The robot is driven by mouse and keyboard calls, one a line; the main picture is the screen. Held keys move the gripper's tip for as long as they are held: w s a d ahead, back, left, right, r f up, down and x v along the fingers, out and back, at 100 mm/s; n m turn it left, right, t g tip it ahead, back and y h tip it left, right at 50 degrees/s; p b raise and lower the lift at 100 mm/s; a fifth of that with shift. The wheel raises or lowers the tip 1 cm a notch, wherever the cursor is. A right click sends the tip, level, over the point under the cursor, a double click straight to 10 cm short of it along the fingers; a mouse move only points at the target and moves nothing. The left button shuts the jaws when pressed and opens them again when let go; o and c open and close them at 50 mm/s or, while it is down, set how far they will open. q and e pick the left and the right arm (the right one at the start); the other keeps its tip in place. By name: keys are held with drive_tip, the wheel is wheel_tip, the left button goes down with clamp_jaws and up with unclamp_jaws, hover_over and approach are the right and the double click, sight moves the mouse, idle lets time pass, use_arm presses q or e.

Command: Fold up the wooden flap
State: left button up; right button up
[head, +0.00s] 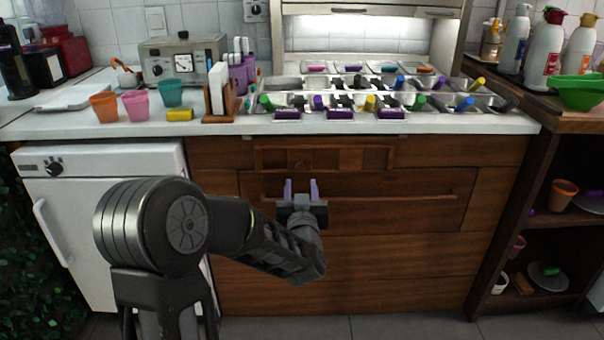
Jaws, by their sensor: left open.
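A wooden panel that looks like the wooden flap (270,158) is just below the counter's front edge, against the brown cabinet front. It has lighter and darker sections and appears to hang down upright. My left gripper (301,184) is in front of the cabinet, just below the panel's lower edge in the picture. Its two purple fingers point upward and stand apart, with nothing between them. I cannot tell whether they touch the wood. My right gripper is not in view.
A wide drawer front with a long bar handle (420,196) lies behind the gripper. The white counter (230,126) above carries topping trays, cups (135,106) and a toaster oven (182,63). A white fridge (95,215) stands left and open shelves (545,245) right.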

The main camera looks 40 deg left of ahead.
sight(300, 169)
use_arm(q)
drive_tip(key=b+x, duration=0.1)
drive_tip(key=x, duration=0.6)
drive_tip(key=shift+w+a, duration=0.15)
drive_tip(key=shift+c, duration=0.4)
clamp_jaws()
idle(0.9)
